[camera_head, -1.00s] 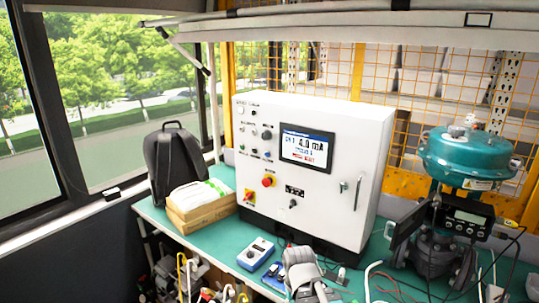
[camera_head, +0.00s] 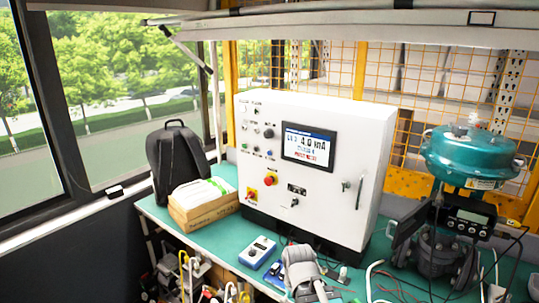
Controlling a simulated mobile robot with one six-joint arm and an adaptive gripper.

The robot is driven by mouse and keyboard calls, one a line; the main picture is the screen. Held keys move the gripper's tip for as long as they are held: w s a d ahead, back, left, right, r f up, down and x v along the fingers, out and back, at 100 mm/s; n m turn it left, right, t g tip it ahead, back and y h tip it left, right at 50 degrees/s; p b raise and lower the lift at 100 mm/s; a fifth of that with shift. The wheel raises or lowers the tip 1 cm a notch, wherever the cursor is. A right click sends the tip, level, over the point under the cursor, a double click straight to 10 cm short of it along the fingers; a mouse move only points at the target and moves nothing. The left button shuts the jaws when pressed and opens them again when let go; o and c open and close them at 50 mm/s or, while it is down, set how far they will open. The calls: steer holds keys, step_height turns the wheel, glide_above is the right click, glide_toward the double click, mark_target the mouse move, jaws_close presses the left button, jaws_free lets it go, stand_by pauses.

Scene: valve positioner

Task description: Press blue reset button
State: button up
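A white control cabinet (camera_head: 340,205) stands on the bench, its front angled toward the left. Its upper left panel carries several small buttons and lamps. One small blue button (camera_head: 257,149) sits in the lower row, beside a small green one (camera_head: 246,146). Their labels are too small to read. Nothing touches the panel. A grey, jointed-looking shape (camera_head: 302,270) rises from the bottom edge, in front of the cabinet and well below the buttons; it may be part of my arm. I make out no gripper fingers.
The cabinet also has a lit screen (camera_head: 308,147), a red knob (camera_head: 269,181) and a door handle (camera_head: 358,195).

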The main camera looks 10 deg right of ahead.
jaws_close()
steer(key=shift+a, duration=0.1)
stand_by(1.2)
